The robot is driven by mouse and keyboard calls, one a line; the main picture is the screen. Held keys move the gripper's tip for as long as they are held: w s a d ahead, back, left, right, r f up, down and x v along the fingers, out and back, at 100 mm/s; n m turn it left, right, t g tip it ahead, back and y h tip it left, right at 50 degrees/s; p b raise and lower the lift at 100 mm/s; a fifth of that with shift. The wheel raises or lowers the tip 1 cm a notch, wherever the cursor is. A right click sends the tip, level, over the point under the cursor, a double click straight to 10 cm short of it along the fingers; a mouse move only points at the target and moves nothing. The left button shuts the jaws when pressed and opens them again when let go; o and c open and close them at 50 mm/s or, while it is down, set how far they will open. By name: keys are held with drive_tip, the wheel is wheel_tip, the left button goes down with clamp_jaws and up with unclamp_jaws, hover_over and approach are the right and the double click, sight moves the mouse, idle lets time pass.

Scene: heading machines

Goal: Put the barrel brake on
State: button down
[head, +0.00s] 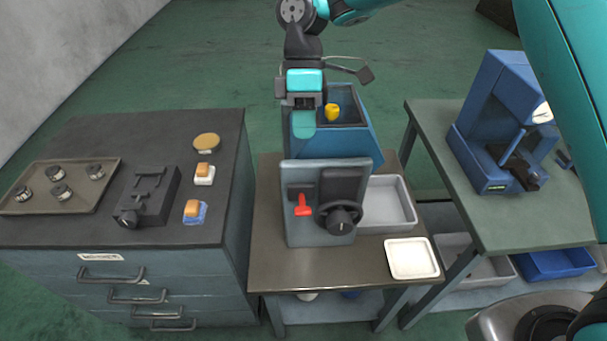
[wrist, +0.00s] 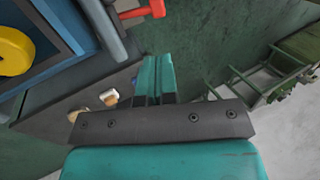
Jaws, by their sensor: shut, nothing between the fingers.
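The heading machine (head: 290,232) stands on the middle table, with a grey front panel. A red lever (head: 302,207), which looks like the barrel brake, sits on the left of that panel with its handle hanging down. A black handwheel (head: 340,218) is to its right. My gripper (head: 303,130) is above and behind the panel, beside the blue hopper, apart from the lever. Its teal fingers are shut and empty, as the wrist view (wrist: 158,62) shows. A red handle (wrist: 148,12) shows at the top of the wrist view, clear of the fingers.
The blue hopper (head: 370,150) holds a yellow piece (head: 332,112). A grey bin (head: 405,205) and white tray (head: 412,258) are at right. The left bench has a tray of round parts (head: 22,208) and a black fixture (head: 150,200). A blue machine (head: 495,110) stands far right.

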sight(303, 209)
drive_tip(key=shift+w+a+f, duration=0.15)
drive_tip(key=shift+w+f, duration=0.05)
drive_tip(key=shift+w, duration=0.05)
drive_tip(key=p+x, duration=0.3)
drive_tip(key=x, duration=0.9)
drive_tip(key=shift+s+f, duration=0.25)
drive_tip(key=shift+s+f+p, duration=0.15)
drive_tip(key=shift+f+p, duration=0.2)
drive_tip(key=shift+f, duration=0.25)
drive_tip(key=shift+s+f, duration=0.1)
